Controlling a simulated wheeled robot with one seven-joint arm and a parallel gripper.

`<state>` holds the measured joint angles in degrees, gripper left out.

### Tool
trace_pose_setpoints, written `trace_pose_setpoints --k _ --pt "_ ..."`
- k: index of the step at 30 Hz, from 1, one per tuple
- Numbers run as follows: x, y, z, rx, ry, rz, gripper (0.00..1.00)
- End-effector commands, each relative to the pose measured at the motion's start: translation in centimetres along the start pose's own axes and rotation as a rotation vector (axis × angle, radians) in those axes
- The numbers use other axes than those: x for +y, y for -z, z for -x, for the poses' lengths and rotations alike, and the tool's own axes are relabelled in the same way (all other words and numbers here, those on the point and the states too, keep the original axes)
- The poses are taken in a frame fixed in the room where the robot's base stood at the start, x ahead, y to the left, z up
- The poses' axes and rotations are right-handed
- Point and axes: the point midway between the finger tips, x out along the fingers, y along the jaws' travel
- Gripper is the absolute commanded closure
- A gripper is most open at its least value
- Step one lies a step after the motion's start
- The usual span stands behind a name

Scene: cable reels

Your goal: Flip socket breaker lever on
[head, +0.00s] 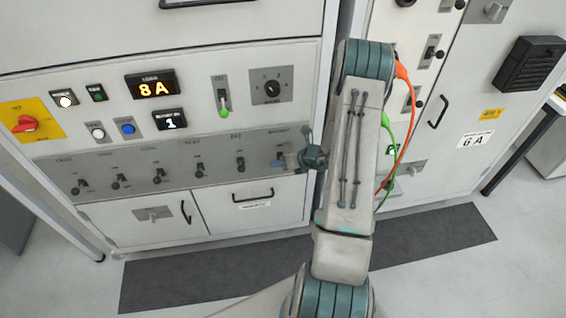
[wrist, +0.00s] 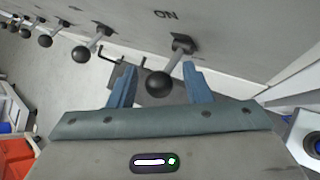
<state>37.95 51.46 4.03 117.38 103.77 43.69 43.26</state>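The grey breaker strip (head: 215,161) crosses the cabinet front with a row of black ball-ended levers; its small labels are too blurred to read surely. My gripper (head: 280,163) is at the strip's right end and largely hides the rightmost lever there. In the wrist view my gripper (wrist: 159,72) is open. Its two blue fingers stand on either side of this lever's black ball knob (wrist: 159,85), with visible gaps on both sides. The lever's stem (wrist: 174,62) runs to a dark mount on the panel. An upside-down ON mark (wrist: 166,14) shows beside the mount.
Other levers (wrist: 82,53) stand in a row to the left. Above the strip are a red rotary switch (head: 25,124), an 8A display (head: 153,86) and a green-tipped lever (head: 223,107). Orange cable (head: 404,135) hangs at the right cabinet, behind my arm. A dark mat (head: 200,272) lies on the floor.

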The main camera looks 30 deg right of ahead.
Motion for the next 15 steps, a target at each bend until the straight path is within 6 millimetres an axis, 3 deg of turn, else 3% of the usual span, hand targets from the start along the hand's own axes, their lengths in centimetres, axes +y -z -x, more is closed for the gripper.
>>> trace_pose_setpoints --k 8,15 --pt "0.1 0.0 0.2 0.000 -0.001 0.001 0.55" --pt "0.0 0.0 3.5 -0.001 0.002 0.001 0.55"
